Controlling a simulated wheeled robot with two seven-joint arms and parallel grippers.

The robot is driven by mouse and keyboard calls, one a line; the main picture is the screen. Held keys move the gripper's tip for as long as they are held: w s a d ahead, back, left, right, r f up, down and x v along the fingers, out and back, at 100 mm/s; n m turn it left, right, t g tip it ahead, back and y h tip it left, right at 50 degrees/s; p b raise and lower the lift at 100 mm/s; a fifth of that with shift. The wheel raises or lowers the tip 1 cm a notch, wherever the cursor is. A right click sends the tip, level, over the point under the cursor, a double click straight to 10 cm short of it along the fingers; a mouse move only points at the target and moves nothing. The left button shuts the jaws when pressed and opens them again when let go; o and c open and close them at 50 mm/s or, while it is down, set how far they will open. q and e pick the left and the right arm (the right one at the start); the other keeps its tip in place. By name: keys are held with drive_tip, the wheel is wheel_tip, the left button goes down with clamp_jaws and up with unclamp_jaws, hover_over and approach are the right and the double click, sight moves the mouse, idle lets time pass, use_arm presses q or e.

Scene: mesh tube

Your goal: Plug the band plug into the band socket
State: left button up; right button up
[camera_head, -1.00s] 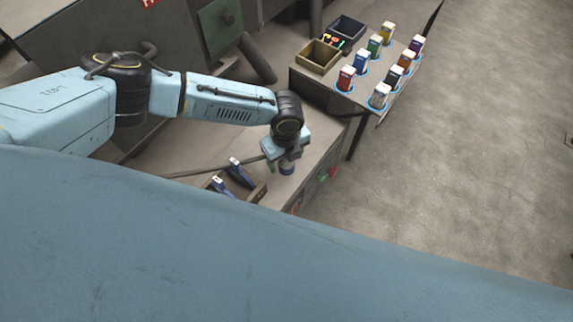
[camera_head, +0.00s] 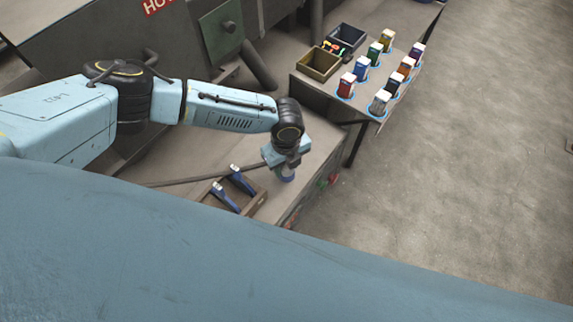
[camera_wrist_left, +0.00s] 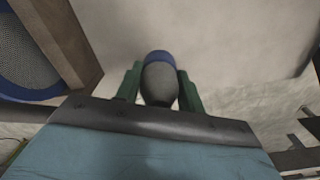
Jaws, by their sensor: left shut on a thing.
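My left gripper (camera_head: 286,163) is above the bench, just beyond the right end of a wooden tray. In the left wrist view its green fingers (camera_wrist_left: 159,88) are shut on a grey rounded piece with a blue band (camera_wrist_left: 158,82), which looks like the band plug. The blue end of that piece (camera_head: 287,177) points down in the head view, apart from the tray. I cannot make out the band socket. My right gripper is not in view.
The wooden tray (camera_head: 258,202) holds two blue items with white ends (camera_head: 224,196). A blue-rimmed mesh part (camera_wrist_left: 30,50) shows beside a wooden edge. A side table (camera_head: 312,82) carries two bins and several coloured cartons. Floor (camera_head: 470,190) is clear at right.

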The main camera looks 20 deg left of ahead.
use_arm(q)
wheel_tip(320, 180, up, 8)
drive_tip(key=p, duration=0.6)
drive_tip(key=shift+f+p, duration=0.25)
drive_tip(key=shift+p, duration=0.15)
drive_tip(key=shift+r, duration=1.2)
